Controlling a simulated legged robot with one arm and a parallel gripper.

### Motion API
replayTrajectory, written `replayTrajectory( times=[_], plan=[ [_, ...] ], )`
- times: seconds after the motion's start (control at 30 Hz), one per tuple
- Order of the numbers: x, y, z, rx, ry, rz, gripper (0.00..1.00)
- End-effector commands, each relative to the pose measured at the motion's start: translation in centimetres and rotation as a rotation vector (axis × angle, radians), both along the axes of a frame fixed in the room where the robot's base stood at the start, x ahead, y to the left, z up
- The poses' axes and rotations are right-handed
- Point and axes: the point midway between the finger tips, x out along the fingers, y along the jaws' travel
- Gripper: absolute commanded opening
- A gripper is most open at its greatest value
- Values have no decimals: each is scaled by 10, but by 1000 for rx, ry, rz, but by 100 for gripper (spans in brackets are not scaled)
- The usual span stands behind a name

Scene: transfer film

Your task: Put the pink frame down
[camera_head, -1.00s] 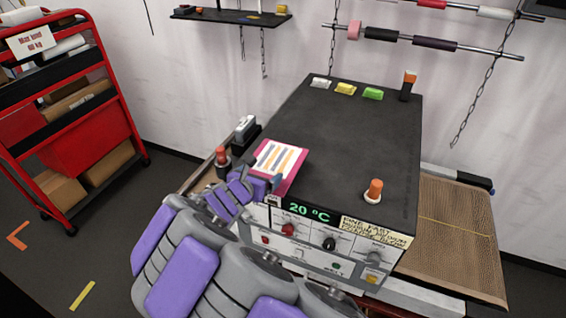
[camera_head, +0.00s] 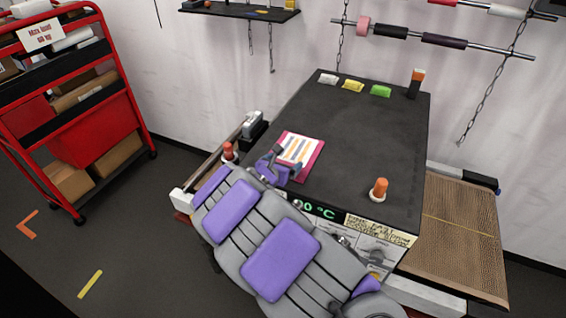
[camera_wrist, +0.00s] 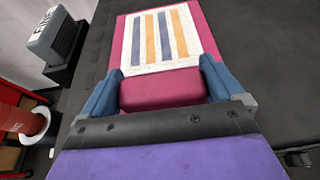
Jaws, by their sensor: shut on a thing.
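In the wrist view the blue fingers (camera_wrist: 160,90) lie on both sides of the frame's pink near end (camera_wrist: 162,88), and the striped sheet (camera_wrist: 160,40) extends away from me. The frame looks nearly flat over the top. I cannot tell whether its underside touches the surface.
White, yellow and green blocks (camera_head: 353,86) line the back edge. The middle of the top is clear. A red cart (camera_head: 95,130) stands at left.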

Motion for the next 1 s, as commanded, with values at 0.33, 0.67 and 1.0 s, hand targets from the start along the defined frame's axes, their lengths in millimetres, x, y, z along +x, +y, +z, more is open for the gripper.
replayTrajectory(
  times=[0.33,0.67,1.0],
  plan=[
    [0,-1,0,2,2,0,100],
    [-26,9,12,0,-1,2,100],
    [-82,30,36,1,1,2,100]
  ],
)
